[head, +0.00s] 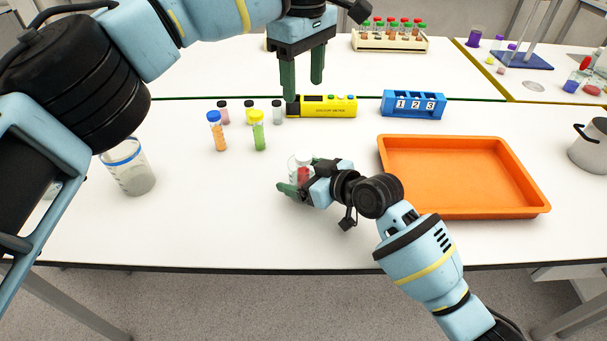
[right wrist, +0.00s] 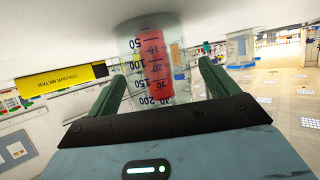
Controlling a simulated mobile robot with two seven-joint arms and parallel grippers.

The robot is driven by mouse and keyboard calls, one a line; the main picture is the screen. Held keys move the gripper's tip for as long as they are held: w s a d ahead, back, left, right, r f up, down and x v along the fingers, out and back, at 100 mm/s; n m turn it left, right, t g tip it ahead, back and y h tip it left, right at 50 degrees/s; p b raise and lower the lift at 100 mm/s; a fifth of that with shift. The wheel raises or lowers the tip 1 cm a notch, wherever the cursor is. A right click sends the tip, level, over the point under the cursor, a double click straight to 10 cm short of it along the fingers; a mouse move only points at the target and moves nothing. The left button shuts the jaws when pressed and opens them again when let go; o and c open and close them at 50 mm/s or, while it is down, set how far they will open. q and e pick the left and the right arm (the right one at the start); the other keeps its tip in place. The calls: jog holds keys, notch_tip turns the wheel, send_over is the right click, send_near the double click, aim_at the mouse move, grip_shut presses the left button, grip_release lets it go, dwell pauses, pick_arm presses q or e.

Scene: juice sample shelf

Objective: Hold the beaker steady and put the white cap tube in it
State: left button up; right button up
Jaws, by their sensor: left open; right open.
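A clear beaker (head: 293,161) with a printed scale stands on the table left of the tray; it fills the middle of the right wrist view (right wrist: 134,65). A red-filled tube (right wrist: 157,68) shows inside it, slightly tilted; its red part (head: 303,174) also shows in the head view. A pale top shows there, but I cannot clearly make out a white cap. My right gripper (head: 301,177) is open, low at the table, with its fingers on either side of the beaker. My left gripper (head: 302,91) is open and empty, above the table behind the beaker.
An orange tray (head: 463,210) lies on the right. Several capped tubes, including a blue-capped one (head: 217,135), stand left of the yellow colour meter (head: 327,106). A blue number block (head: 413,104) is behind the tray. Another beaker (head: 132,177) stands far left. The front-left table is clear.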

jog(key=v, duration=1.2)
dwell(0.4)
